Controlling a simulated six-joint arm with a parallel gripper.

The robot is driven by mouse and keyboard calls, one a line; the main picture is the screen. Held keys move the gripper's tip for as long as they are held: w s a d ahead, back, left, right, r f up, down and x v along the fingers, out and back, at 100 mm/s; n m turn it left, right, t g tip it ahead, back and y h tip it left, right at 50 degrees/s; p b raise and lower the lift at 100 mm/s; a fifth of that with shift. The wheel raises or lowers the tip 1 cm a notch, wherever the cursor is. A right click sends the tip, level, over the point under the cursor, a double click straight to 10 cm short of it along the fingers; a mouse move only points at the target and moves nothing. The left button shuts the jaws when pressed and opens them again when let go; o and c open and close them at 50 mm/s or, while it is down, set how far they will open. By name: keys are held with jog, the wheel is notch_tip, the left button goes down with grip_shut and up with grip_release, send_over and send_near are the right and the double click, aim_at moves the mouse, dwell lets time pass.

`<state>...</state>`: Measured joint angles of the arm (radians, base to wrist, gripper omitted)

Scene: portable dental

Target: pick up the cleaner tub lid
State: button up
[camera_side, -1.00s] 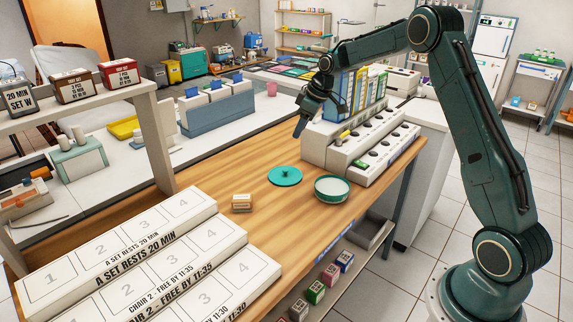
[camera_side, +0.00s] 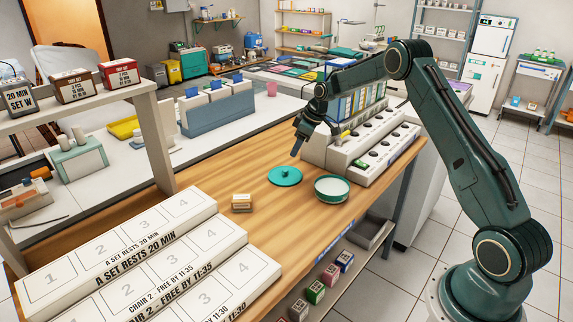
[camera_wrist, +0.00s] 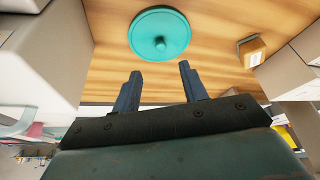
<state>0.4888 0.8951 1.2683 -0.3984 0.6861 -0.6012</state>
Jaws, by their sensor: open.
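The cleaner tub lid (camera_side: 285,177) is a flat teal disc with a small knob, lying on the wooden bench. It also shows at the top of the wrist view (camera_wrist: 160,36), ahead of my fingertips. The open tub (camera_side: 332,188), with a teal rim and pale inside, stands just right of the lid in the side view. My gripper (camera_side: 295,147) is above the bench, behind the lid in the side view. In the wrist view the two fingers (camera_wrist: 158,70) are apart with nothing between them.
A white stepped block with round wells (camera_side: 365,145) stands close to the right of my gripper. A small tan box (camera_side: 242,202) lies left of the lid. White numbered trays (camera_side: 130,255) fill the front left. The wood around the lid is otherwise clear.

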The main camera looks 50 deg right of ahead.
send_over(285, 170)
jog(key=s+d, duration=0.1)
jog(key=s, duration=0.1)
jog(key=shift+s+d+f, duration=0.1)
jog(key=shift+f, duration=0.95)
jog(key=shift+s+d+f, duration=0.1)
jog(key=shift+f, duration=0.9)
jog(key=shift+w+f, duration=0.1)
jog(key=shift+x, duration=2.5)
jog(key=shift+a, duration=0.1)
grip_shut()
